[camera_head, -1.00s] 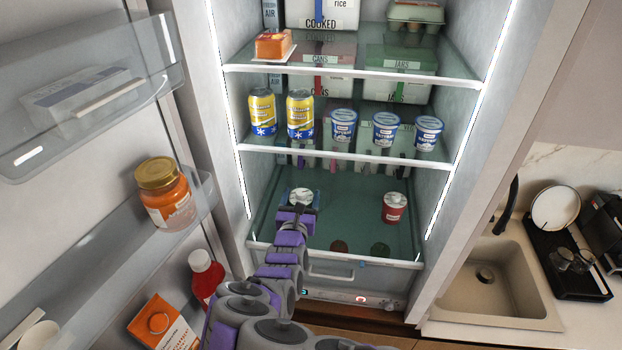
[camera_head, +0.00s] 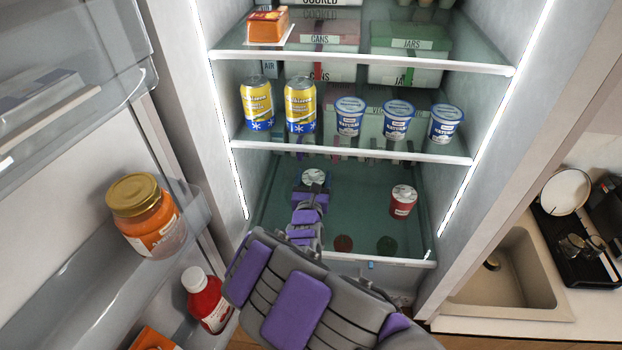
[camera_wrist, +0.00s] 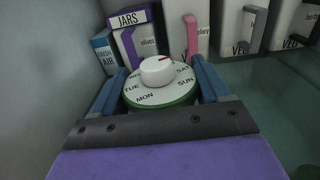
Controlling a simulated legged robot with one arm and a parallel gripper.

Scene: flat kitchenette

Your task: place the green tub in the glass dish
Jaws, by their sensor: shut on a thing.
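The green tub (camera_wrist: 160,84) sits between the two blue fingers of my gripper (camera_wrist: 163,88) in the wrist view. It has a white dial lid marked with days and a green rim. My gripper is shut on it. In the head view the pale lid of the tub (camera_head: 314,176) shows at the end of my arm, low in the fridge at the left. Much of the tub is hidden by my gripper. I cannot make out a glass dish in either view.
A red tub (camera_head: 403,203) stands to the right on the bottom shelf (camera_head: 360,210). Cans (camera_head: 257,104) and blue-white cups (camera_head: 398,120) stand on the shelf above. The open door holds an orange jar (camera_head: 147,226) and a red bottle (camera_head: 207,299). A sink (camera_head: 510,272) is at right.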

